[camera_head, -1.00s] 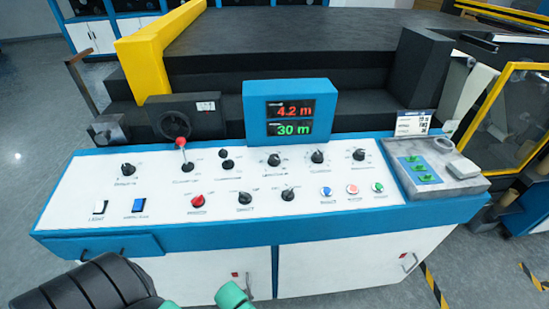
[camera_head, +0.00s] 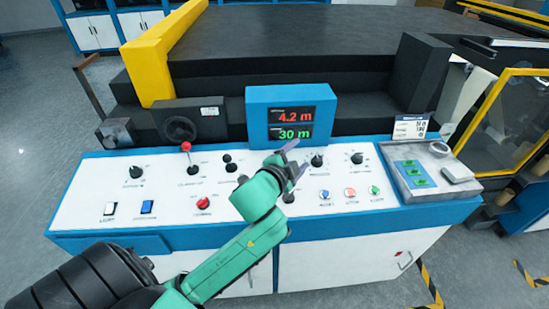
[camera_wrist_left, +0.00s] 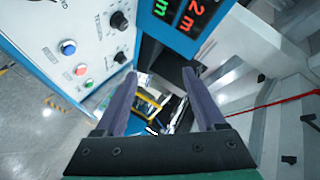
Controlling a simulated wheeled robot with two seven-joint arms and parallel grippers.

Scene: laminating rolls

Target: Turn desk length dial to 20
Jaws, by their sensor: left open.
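The desk panel (camera_head: 85,195) carries black dials, among them one at the far left (camera_head: 136,172), one right of centre (camera_head: 317,160) and one at the right (camera_head: 357,158). Their labels are too small to read. The display (camera_head: 290,122) shows 4.2 m in red and 30 m in green. My left gripper (camera_head: 298,158) is open and empty above the panel, below the display, and hides dials in the middle. In the left wrist view its spread fingers (camera_wrist_left: 160,74) have nothing between them, with dials (camera_wrist_left: 118,20) to their left. My right gripper is out of view.
A lever with a red ball (camera_head: 186,147) stands up from the panel. A red knob (camera_head: 203,203), rocker switches (camera_head: 147,207) and coloured push buttons (camera_head: 350,193) line the front row. A grey tray (camera_head: 428,172) with green parts sits at the right end.

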